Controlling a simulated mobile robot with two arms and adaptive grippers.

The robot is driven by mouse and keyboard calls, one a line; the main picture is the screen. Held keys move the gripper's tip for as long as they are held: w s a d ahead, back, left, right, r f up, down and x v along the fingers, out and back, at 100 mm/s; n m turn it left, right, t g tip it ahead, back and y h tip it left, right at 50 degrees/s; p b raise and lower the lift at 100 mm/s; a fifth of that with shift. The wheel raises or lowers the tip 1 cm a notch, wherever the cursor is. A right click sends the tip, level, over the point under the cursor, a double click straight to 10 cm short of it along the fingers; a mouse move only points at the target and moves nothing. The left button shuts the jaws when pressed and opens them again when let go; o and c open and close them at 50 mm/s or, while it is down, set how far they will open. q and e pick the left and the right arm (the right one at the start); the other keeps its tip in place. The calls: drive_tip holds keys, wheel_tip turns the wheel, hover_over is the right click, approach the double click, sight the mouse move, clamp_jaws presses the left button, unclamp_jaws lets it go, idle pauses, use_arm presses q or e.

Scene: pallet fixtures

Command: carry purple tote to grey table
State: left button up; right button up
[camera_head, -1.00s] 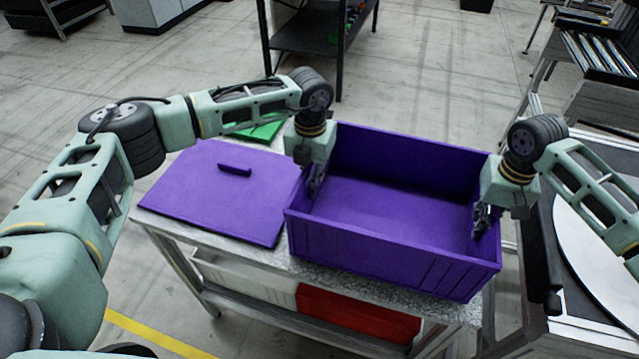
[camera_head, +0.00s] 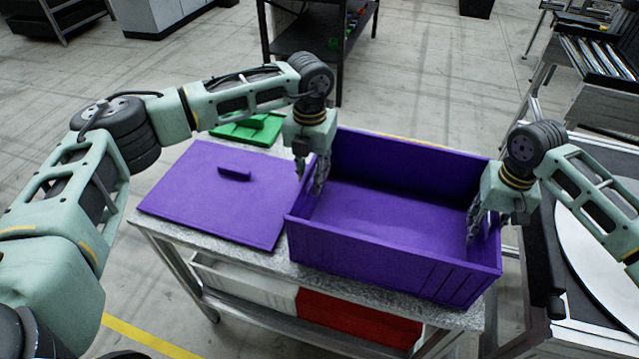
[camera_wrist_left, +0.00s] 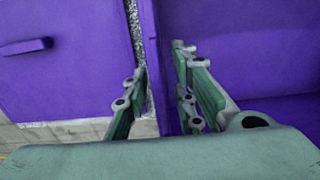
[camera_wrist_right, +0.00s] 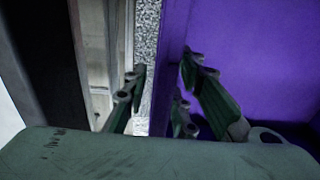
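The purple tote (camera_head: 385,262) is open at the top and looks empty. It sits upright on the grey speckled tabletop (camera_head: 272,262). My left gripper (camera_head: 312,172) is at the tote's left wall, with its fingers spread on either side of it; this wall (camera_wrist_left: 166,60) stands between them in the left wrist view. My right gripper (camera_head: 485,222) is at the right wall, also with fingers spread; that wall (camera_wrist_right: 173,50) stands between them in the right wrist view. Gaps show beside both walls. The wall parts behind the fingers are hidden.
A flat purple lid (camera_head: 222,190) with a handle lies left of the tote. A green object (camera_head: 250,128) lies behind it. White (camera_head: 245,285) and red (camera_head: 355,318) bins sit under the tabletop. A white round surface (camera_head: 595,240) stands at the right.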

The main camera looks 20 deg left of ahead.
use_arm(q)
wheel_tip(320, 180, up, 7)
drive_tip(key=shift+r, duration=0.4)
use_arm(e)
drive_tip(key=shift+r, duration=0.15)
wheel_tip(320, 180, up, 12)
drive_tip(key=shift+f, duration=0.15)
